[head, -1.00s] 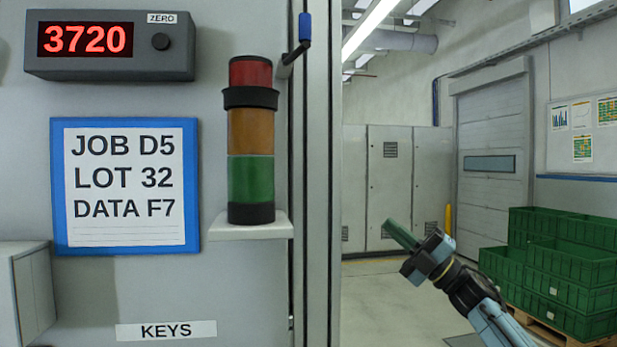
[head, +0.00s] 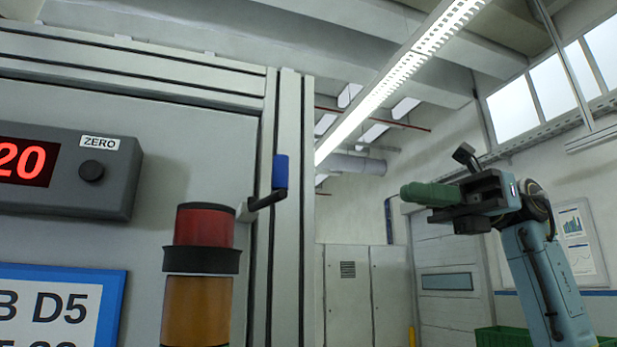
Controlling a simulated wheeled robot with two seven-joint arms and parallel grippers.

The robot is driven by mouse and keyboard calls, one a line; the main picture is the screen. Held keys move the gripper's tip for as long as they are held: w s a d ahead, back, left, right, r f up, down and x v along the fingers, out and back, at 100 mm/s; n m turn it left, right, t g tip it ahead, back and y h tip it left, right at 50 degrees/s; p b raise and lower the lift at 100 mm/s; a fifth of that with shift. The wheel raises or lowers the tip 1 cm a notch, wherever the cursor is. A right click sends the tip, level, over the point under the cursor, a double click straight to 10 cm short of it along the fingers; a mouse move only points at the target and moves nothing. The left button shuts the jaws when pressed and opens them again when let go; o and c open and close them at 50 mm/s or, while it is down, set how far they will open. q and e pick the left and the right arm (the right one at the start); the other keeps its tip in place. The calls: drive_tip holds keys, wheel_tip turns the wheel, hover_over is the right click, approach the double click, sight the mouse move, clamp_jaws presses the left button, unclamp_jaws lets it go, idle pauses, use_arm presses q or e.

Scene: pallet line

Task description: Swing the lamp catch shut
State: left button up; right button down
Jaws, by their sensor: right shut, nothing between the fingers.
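The lamp catch is a short dark lever with an upright blue handle (head: 280,172). It sits on the cabinet's right edge, beside and above the lamp stack. The lamp stack shows its red top (head: 204,225), a black collar (head: 201,260) and an amber section (head: 197,308); its lower part is cut off by the frame. My right gripper (head: 412,194) is shut and empty, with green fingers pointing left. It appears well to the right of the blue handle, at a similar height in the picture, and apart from it. My left gripper is not in view.
A grey display box (head: 110,180) with red digits and a knob is on the cabinet at left, above a blue-framed job sheet (head: 110,285). The cabinet's metal frame post (head: 287,260) stands behind the catch. Open space lies between post and gripper.

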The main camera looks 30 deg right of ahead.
drive_tip(key=shift+a, duration=0.1)
drive_tip(key=w+a+p, duration=0.1)
drive_tip(key=w+a, duration=0.1)
drive_tip(key=a, duration=1.1)
drive_tip(key=shift+w+a+p, duration=0.2)
drive_tip(key=shift+a+p, duration=0.15)
